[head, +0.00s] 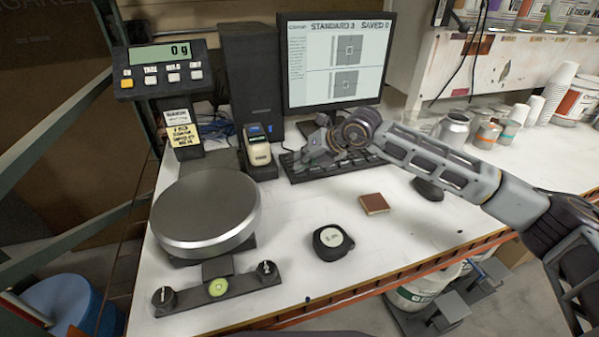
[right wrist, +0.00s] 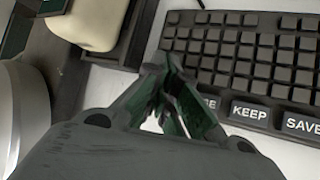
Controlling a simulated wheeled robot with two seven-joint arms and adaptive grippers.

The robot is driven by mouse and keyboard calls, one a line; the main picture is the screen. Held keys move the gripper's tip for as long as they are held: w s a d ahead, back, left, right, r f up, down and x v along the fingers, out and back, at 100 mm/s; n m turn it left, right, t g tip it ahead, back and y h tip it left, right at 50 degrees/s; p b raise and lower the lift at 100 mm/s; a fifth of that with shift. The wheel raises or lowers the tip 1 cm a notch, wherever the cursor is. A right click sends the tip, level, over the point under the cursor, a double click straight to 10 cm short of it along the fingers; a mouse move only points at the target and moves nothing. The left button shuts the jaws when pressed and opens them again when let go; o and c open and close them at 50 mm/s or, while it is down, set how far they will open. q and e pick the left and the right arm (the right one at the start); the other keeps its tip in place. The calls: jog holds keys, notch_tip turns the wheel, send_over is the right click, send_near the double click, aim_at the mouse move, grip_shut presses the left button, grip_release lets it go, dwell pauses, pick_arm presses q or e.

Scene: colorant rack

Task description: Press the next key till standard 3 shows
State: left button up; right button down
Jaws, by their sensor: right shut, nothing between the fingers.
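The monitor (head: 335,62) at the back of the bench reads "STANDARD 3" and "SAVED 0" above two grey square pictures. The dark keyboard (head: 335,171) lies below it. In the right wrist view the keyboard (right wrist: 245,60) shows wide labelled keys along its near edge: a KEEP key (right wrist: 250,112), a SAVE key (right wrist: 300,125) and one ending in "E", mostly hidden by my finger. My right gripper (head: 305,160) is shut and empty over the keyboard's left end; its fingertips (right wrist: 168,65) show at the keyboard's left edge. Contact cannot be told. My left gripper is out of view.
A scale with a round pan (head: 206,208) and a display reading 0 g (head: 165,52) stands at left. A handheld device in a dock (head: 257,150), a tape measure (head: 331,240), a brown square sample (head: 374,203) and a mouse (head: 428,189) are nearby. The front bench is mostly clear.

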jog(key=shift+r, duration=0.5)
jog(key=shift+r, duration=0.15)
jog(key=shift+r+p, duration=0.95)
jog(key=shift+r, duration=1.45)
